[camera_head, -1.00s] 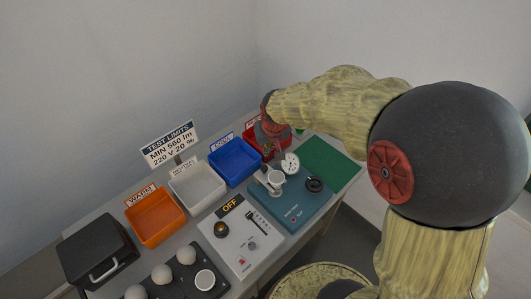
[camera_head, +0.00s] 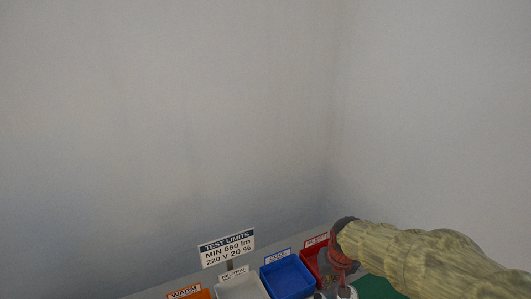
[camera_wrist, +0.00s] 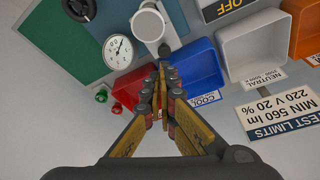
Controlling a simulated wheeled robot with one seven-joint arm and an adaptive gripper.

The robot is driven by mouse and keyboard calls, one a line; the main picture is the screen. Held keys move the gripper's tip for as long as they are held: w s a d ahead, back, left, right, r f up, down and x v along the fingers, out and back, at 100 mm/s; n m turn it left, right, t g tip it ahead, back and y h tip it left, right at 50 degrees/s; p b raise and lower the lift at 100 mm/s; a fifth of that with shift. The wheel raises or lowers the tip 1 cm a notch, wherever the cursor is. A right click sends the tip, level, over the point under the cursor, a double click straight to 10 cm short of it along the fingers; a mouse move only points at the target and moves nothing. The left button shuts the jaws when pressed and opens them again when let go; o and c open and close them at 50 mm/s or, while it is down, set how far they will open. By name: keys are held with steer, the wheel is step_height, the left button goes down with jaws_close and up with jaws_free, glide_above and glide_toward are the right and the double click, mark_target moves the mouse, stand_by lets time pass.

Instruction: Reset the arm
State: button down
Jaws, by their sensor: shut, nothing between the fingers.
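My gripper (camera_wrist: 163,68) is shut and empty in the wrist view, its fingertips together above the bench. In that view the tips lie in front of the gap between the red bin (camera_wrist: 130,88) and the blue bin (camera_wrist: 195,66), near the white round cup of the test device (camera_wrist: 148,24). In the head view my arm comes in from the lower right, and its wrist covers part of the red bin (camera_head: 311,262). The fingertips are hard to make out there.
The head view shows the blue bin (camera_head: 288,278), white bin (camera_head: 243,287), orange bin (camera_head: 190,295) and a test limits sign (camera_head: 227,247) along the bench's back. The wrist view shows a dial gauge (camera_wrist: 117,51), a green mat (camera_wrist: 62,40) and an OFF panel (camera_wrist: 228,8).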

steer(key=s+a+r+t, duration=0.1)
steer(key=s+r, duration=0.6)
steer(key=s, duration=0.3)
steer(key=s+a+r+t, duration=0.1)
steer(key=s+r, duration=0.6)
steer(key=s, duration=0.4)
steer(key=shift+a+r+n, duration=0.15)
steer(key=shift+a+n, duration=0.15)
steer(key=shift+n, duration=0.1)
steer(key=c, duration=2.6)
jaws_free()
